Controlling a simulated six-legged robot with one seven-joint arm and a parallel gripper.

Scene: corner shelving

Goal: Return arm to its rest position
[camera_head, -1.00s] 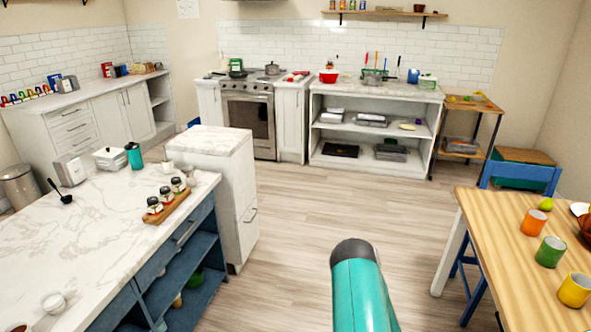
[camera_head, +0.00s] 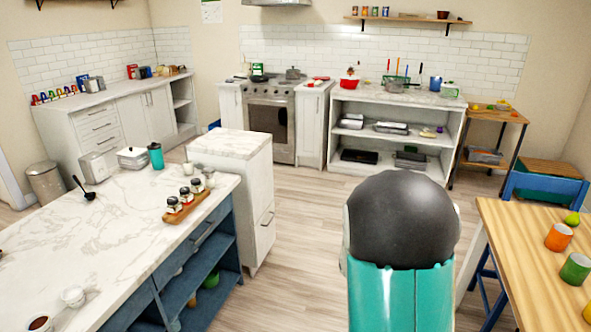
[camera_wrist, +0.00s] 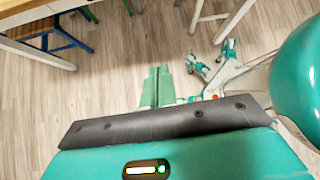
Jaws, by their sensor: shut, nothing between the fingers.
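In the wrist view my gripper (camera_wrist: 158,86) shows as two green fingers side by side, shut with nothing between them. They stick out past the dark bar on my teal hand, above the wood floor (camera_wrist: 110,100). My own legs show to the right of the fingers. In the head view a teal arm link of mine with a dark rounded joint stands large at the lower middle. My gripper is not visible in that view.
A marble-topped island (camera_head: 100,225) is at left, with a spice rack (camera_head: 188,205) on it. The white shelf unit (camera_head: 345,115) stands at the back. Open floor lies between.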

